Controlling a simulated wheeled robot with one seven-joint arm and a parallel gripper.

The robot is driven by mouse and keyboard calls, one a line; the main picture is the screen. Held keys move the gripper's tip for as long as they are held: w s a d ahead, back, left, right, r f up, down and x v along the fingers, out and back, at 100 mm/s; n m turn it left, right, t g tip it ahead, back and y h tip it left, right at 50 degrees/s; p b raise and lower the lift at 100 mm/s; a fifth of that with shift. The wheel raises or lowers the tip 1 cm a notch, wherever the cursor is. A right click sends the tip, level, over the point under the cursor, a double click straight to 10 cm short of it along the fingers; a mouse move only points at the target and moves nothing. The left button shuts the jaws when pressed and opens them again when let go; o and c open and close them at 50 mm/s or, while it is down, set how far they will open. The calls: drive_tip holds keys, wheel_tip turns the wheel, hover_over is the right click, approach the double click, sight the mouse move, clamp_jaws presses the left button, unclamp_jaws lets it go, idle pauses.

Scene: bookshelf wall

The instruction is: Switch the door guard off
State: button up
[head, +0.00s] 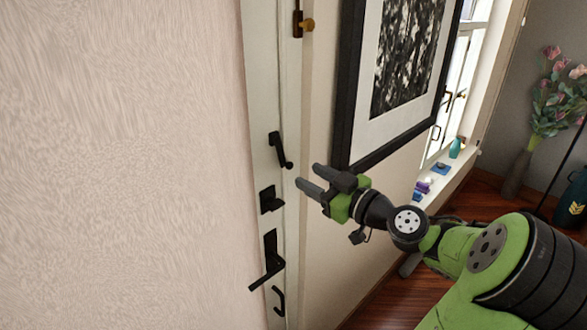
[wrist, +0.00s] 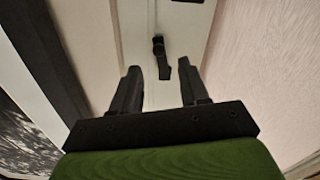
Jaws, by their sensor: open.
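On the narrow pale door in the head view is a black bar-shaped fitting with a rounded end (head: 280,150), which looks like the door guard. It tilts slightly and hangs above a small black latch plate (head: 270,200). My gripper (head: 311,177) is open and empty, a little to the right of the door fittings and slightly lower than the bar. In the wrist view a black bar with a knobbed end (wrist: 163,62), apparently the same fitting, shows between the fingertips (wrist: 158,67), beyond them. No contact shows.
Below are a black lever handle (head: 268,272) and a small curved handle (head: 279,300). A black-framed picture (head: 343,130) hangs just right of the door. A window sill (head: 440,186) holds small items.

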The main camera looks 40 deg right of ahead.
sight(291, 166)
drive_tip(key=w, duration=0.6)
drive_tip(key=shift+w, duration=0.15)
clamp_jaws()
